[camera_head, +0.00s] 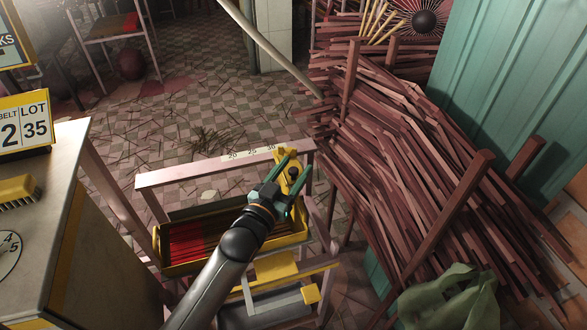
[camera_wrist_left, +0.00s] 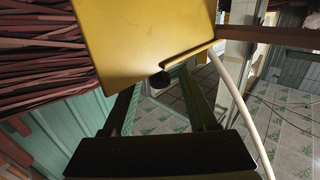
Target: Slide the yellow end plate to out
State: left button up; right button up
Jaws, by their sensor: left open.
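The yellow end plate (camera_head: 289,158) stands at the right end of the yellow tray, by the scale rail. It fills the upper middle of the left wrist view (camera_wrist_left: 150,40). A small black knob (camera_head: 293,174) sits on it and also shows in the wrist view (camera_wrist_left: 160,79). My left gripper (camera_head: 297,163) is open, its two teal fingers on either side of the knob. In the left wrist view the knob lies between the fingertips; I cannot tell whether they touch it. My right gripper is not in view.
The yellow tray (camera_head: 160,262) holds red and dark sticks. A pale rail (camera_head: 190,173) marked 20, 25, 30 runs behind it. A big stack of reddish sticks (camera_head: 400,140) stands to the right. A grey-topped counter (camera_head: 50,190) stands at the left. The tiled floor behind is largely open.

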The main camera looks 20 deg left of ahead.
pick_arm(q)
jog(key=shift+w, duration=0.1)
jog(key=shift+c, duration=0.2)
grip_shut()
dwell(1.2)
